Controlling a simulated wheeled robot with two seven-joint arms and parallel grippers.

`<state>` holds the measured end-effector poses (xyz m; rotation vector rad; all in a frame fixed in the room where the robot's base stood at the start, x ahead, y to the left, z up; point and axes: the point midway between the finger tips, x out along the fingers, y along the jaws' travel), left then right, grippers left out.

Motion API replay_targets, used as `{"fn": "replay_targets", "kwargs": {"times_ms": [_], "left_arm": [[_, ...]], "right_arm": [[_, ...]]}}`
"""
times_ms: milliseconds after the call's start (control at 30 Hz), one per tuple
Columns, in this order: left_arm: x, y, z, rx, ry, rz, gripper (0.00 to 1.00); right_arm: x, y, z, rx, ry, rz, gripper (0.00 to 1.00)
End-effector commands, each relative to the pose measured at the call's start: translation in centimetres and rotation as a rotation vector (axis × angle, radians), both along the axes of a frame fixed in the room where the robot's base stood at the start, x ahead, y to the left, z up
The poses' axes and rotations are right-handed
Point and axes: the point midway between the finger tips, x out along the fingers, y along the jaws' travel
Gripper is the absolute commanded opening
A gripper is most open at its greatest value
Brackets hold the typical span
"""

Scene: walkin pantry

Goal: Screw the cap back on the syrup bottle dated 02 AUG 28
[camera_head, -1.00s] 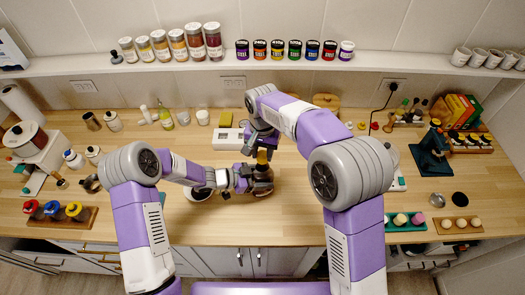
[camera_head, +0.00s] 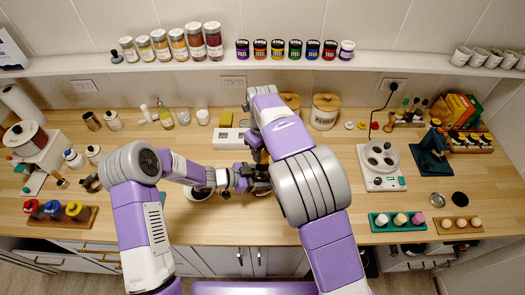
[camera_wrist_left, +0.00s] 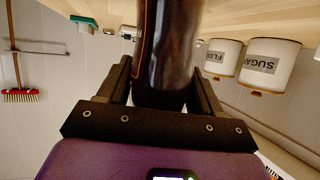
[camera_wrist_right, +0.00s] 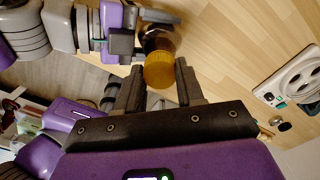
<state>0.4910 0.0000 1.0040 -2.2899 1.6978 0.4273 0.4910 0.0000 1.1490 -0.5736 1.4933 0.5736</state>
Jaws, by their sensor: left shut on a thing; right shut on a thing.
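The brown syrup bottle (camera_wrist_left: 165,50) is upright, held by my left gripper (camera_wrist_left: 161,82), which is shut around its side. In the head view the bottle (camera_head: 262,190) is mostly hidden by my arms. The yellow cap (camera_wrist_right: 160,74) is at the top of the bottle in the right wrist view. My right gripper (camera_wrist_right: 160,84) is shut on the cap from above. I cannot tell whether the cap is threaded. No date is readable on the bottle.
A white dish (camera_head: 199,193) lies just left of the bottle. A white scale-like device (camera_head: 229,139) stands behind. A hotplate (camera_head: 381,165), a green tray (camera_head: 397,222) and a wooden cap rack (camera_head: 459,225) are to the right. The front counter is mostly clear.

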Motion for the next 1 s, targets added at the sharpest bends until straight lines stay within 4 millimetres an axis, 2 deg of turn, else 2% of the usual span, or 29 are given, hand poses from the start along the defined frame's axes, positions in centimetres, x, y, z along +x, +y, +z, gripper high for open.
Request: {"fn": "replay_targets", "kwargs": {"times_ms": [200,333,600,967,1000], "left_arm": [[0.0,0.1,0.0,0.002,-0.001,0.002,0.00],[0.0,0.1,-0.1,0.001,0.000,0.002,0.00],[0.1,0.2,0.0,0.000,0.001,0.005,0.00],[0.1,0.2,-0.1,0.001,0.002,0.006,0.00],[0.1,0.2,-0.1,0.001,0.002,0.007,0.00]], "right_arm": [[-0.1,-0.3,-0.5,-0.016,0.007,-0.499,0.10],[-0.3,-0.7,-1.1,-0.031,0.027,-0.649,0.11],[-0.1,-0.5,-0.5,-0.015,0.008,-0.787,0.10],[0.0,-0.3,-0.1,-0.004,-0.001,-0.795,0.10],[0.0,-0.3,-0.1,-0.003,-0.002,-0.795,0.42]]}}
